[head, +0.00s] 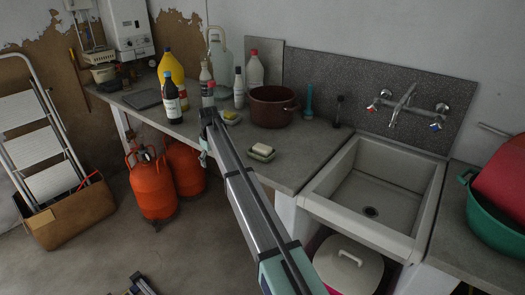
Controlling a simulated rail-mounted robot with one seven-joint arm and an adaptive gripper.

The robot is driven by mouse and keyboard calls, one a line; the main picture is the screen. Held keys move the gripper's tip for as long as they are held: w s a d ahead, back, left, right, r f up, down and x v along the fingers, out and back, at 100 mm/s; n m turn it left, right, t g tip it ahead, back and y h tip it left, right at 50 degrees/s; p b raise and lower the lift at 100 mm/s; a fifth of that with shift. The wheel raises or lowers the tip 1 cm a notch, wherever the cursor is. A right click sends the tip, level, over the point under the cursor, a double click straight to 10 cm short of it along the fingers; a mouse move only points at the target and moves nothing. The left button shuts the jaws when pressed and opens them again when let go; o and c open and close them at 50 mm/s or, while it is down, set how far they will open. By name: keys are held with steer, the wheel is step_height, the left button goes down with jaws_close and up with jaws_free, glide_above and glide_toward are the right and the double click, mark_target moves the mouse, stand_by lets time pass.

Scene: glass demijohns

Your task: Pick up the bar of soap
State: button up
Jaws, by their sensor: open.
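A pale cream bar of soap (262,149) lies in a small green dish (262,157) near the front edge of the grey worktop, left of the sink. My arm reaches up from the bottom of the head view, left of the soap. My gripper (204,157) shows small at its far end, by the worktop's front edge. It is open, apart from the soap and to its left. The fingers are too small to make out clearly.
A brown pot (272,107) stands behind the soap. A dark bottle (172,97), a yellow jug (171,67), a glass demijohn (219,60) and other bottles crowd the worktop's left and back. A sponge-like item (231,117) lies beyond my arm. The white sink (385,188) is at right.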

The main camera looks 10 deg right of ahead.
step_height(320, 180, up, 6)
steer(key=w, duration=0.2)
steer(key=d+r+n+g, duration=0.1)
steer(key=d+r, duration=0.6)
steer(key=d, duration=0.4)
steer(key=d+r+g, duration=0.1)
steer(key=d+r, duration=0.6)
steer(key=d, duration=0.4)
steer(key=p, duration=0.3)
glide_above(262, 147)
step_height(262, 147, down, 12)
steer(key=shift+s+a+r, duration=0.1)
steer(key=shift+s+r, duration=0.05)
steer(key=shift+r, duration=0.05)
steer(key=shift+w+d+f+p, duration=0.15)
steer(key=shift+f+p, duration=0.6)
steer(key=shift+f, duration=0.6)
steer(key=shift+w+d+f+p, duration=0.1)
steer(key=shift+f+p, duration=0.6)
steer(key=shift+f, duration=0.6)
steer(key=shift+a, duration=0.1)
steer(key=c, duration=1.4)
